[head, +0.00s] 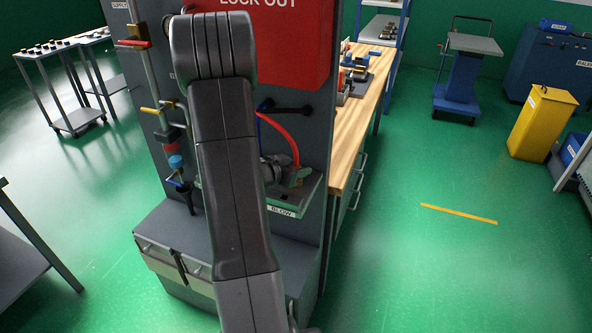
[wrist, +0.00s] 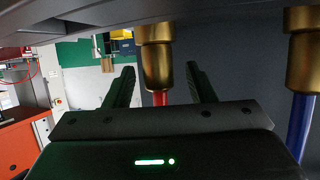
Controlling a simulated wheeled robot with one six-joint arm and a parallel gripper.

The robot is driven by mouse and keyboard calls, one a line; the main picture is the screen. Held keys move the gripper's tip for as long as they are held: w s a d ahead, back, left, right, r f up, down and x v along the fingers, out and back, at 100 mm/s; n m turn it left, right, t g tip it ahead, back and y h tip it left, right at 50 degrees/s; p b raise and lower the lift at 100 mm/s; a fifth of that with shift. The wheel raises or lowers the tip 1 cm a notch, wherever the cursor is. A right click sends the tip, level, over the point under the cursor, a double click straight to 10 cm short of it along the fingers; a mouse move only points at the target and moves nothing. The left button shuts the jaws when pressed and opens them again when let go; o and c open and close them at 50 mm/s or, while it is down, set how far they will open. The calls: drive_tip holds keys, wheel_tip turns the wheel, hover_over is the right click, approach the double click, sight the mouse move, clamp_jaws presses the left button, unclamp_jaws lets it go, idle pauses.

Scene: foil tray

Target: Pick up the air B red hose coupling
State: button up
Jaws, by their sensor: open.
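In the wrist view, a brass coupling (wrist: 157,58) with a red hose (wrist: 160,98) hanging below it stands upright under a dark ledge. My gripper (wrist: 162,85) is open; its two dark fingers reach up on either side of this coupling's lower end, with a gap showing on each side. I cannot tell how deep the coupling sits between them. In the head view, the red hose (head: 288,133) curves down at the panel's right side, and my arm hides the coupling's upper end. No air B label is readable.
A second brass coupling (wrist: 304,60) with a blue hose (wrist: 299,122) hangs close on the right in the wrist view. In the head view, a small shelf (head: 308,190) marked BLOW is below. A red lockout box (head: 295,50) is above. A wooden bench (head: 355,120) stands to the right.

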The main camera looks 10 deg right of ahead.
drive_tip(key=shift+d, duration=0.1)
clamp_jaws()
wheel_tip(320, 180, up, 10)
drive_tip(key=shift+r+p, duration=0.1)
drive_tip(key=shift+p, duration=0.85)
